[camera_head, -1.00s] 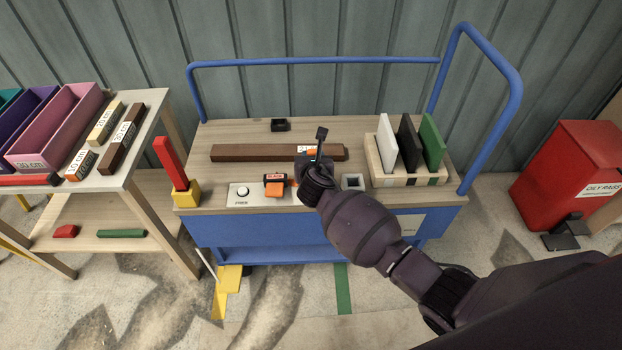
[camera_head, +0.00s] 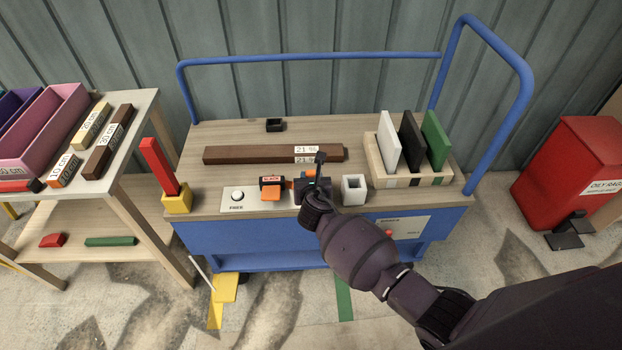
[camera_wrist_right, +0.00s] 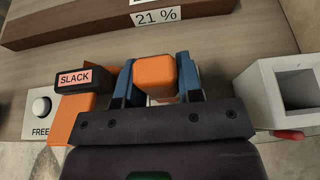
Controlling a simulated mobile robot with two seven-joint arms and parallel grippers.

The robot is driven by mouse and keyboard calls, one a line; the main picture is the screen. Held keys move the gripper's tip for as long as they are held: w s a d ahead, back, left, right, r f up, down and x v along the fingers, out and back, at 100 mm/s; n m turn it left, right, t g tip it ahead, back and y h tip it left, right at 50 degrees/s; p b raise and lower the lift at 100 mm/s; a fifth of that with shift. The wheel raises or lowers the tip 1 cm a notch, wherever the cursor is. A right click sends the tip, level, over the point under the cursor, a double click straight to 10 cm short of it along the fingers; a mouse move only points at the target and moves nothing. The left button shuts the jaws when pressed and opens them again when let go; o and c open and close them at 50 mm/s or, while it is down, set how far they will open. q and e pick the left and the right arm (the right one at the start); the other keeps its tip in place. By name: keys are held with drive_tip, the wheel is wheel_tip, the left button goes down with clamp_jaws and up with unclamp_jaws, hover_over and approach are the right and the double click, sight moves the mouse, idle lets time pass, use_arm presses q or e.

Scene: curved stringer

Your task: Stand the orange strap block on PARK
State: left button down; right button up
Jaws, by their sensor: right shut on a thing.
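The orange strap block (camera_wrist_right: 155,76) is between the two blue fingers of my right gripper (camera_wrist_right: 156,84) in the wrist view, and the gripper is shut on it. In the head view my right gripper (camera_head: 311,184) is over the front of the bench, mostly hiding the block. A black unit marked SLACK (camera_head: 272,182), with an orange piece on its front, is just left of the gripper. A white square socket (camera_head: 354,190) is just right of it. I cannot read a PARK label. My left gripper is not in view.
A white knob (camera_head: 237,195) marked FREE is at the left. A long brown bar (camera_head: 250,154) with a 21 % label lies behind the gripper. A rack (camera_head: 415,180) holds white, black and green plates. A blue rail (camera_head: 300,60) runs along the back.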

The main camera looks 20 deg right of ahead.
drive_tip(key=shift+f, duration=0.25)
drive_tip(key=o, duration=1)
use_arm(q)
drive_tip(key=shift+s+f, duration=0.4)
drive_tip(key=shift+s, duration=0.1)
